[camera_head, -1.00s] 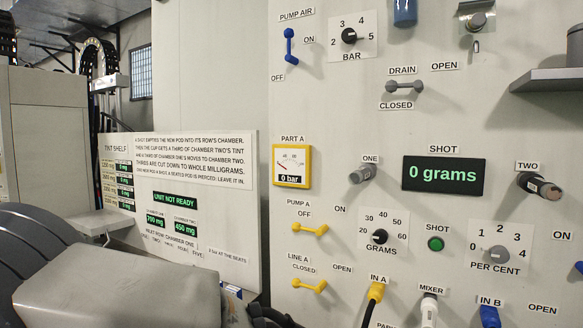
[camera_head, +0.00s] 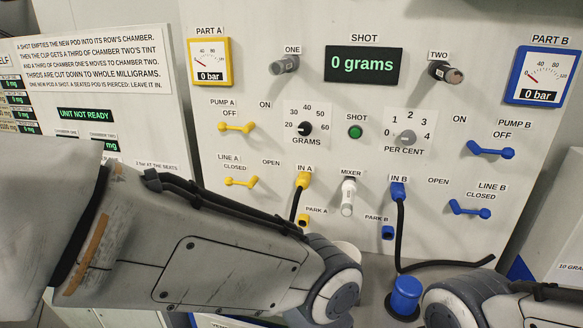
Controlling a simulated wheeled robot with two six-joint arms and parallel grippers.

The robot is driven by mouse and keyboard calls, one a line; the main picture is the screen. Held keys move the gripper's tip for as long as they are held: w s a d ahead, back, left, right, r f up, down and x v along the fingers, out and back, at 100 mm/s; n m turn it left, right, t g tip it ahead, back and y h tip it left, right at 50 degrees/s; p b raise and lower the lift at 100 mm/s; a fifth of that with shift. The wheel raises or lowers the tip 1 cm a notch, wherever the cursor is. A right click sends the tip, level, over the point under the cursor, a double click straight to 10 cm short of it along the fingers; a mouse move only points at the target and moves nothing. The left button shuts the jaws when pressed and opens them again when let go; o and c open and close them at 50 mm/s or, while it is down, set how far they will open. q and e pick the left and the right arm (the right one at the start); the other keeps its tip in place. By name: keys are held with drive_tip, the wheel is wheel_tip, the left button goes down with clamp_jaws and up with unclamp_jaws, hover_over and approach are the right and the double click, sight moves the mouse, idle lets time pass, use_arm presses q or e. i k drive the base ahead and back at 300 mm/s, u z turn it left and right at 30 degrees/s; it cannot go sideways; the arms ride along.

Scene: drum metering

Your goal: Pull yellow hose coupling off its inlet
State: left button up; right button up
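The yellow hose coupling (camera_head: 303,180) sits on the panel under the label IN A, with a black hose (camera_head: 296,208) hanging down from it. A yellow park fitting (camera_head: 303,220) is below it, beside the label PARK A. My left arm reaches across the lower left and middle of the view, its wrist below the yellow coupling; it hides the lower end of the hose. My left gripper is not visible. Part of my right arm shows at the lower right corner, and its gripper is not visible either.
A blue coupling (camera_head: 398,191) with a black hose sits under IN B. The grey mixer (camera_head: 348,197) hangs between the inlets. Yellow levers (camera_head: 238,182) and blue levers (camera_head: 470,208) stick out at the sides. A blue-capped container (camera_head: 404,297) stands below, between my arms.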

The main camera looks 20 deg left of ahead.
sight(304, 181)
drive_tip(key=k, duration=1.35)
drive_tip(key=z, duration=0.65)
drive_tip(key=i, duration=1.5)
drive_tip(key=u, duration=0.9)
